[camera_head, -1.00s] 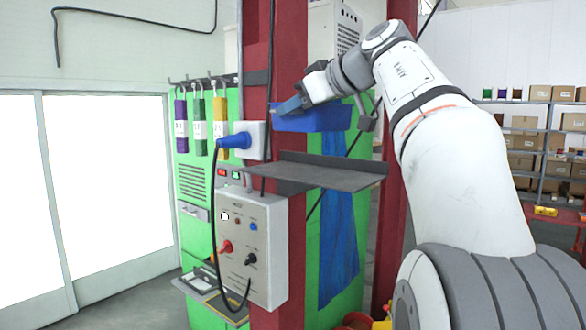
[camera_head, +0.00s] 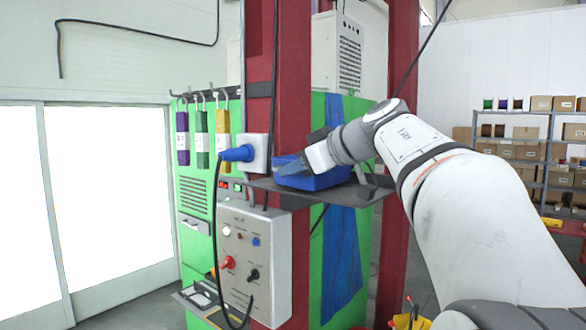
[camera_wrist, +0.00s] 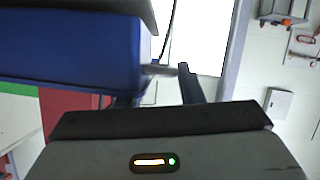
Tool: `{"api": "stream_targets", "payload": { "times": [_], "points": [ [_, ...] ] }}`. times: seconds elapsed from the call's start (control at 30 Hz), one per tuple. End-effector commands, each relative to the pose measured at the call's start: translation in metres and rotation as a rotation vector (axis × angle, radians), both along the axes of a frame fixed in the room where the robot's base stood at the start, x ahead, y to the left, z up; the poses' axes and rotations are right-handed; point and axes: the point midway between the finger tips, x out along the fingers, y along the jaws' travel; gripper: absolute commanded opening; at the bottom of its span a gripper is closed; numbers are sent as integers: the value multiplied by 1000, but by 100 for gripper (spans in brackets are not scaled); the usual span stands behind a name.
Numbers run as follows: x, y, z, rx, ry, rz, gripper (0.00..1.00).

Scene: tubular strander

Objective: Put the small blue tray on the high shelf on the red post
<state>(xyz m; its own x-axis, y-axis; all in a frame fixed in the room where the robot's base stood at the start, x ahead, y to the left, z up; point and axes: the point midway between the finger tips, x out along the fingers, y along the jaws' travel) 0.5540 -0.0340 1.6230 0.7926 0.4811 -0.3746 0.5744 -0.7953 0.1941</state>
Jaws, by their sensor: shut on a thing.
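The small blue tray (camera_head: 312,178) is at the dark shelf (camera_head: 258,185) on the red post (camera_head: 290,75). It looks level and low over the plate; I cannot tell whether its base touches. My gripper (camera_head: 306,163) is shut on the tray's near side, its fingers partly hidden against the blue wall. In the wrist view the tray (camera_wrist: 75,50) fills the upper left, with the dark gripper body (camera_wrist: 160,120) below it.
A blue plug sits in a white socket (camera_head: 256,153) on the post left of the shelf. A black cable hangs down past a grey control box (camera_head: 255,250) with knobs below the shelf. Colored tags (camera_head: 202,138) hang from hooks at left.

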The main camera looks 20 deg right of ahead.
Motion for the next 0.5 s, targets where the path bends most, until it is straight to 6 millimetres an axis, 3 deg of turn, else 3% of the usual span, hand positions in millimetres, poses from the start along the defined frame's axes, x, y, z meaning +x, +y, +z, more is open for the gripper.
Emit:
{"api": "stream_targets", "payload": {
  "times": [0.43, 0.47, 0.5],
  "points": [
    [0, 0, -7, -1, -2, 1, 0],
    [0, 1, -8, -1, 0, 1, 36],
    [0, 1, -8, -1, 0, 1, 40]
  ]
}}
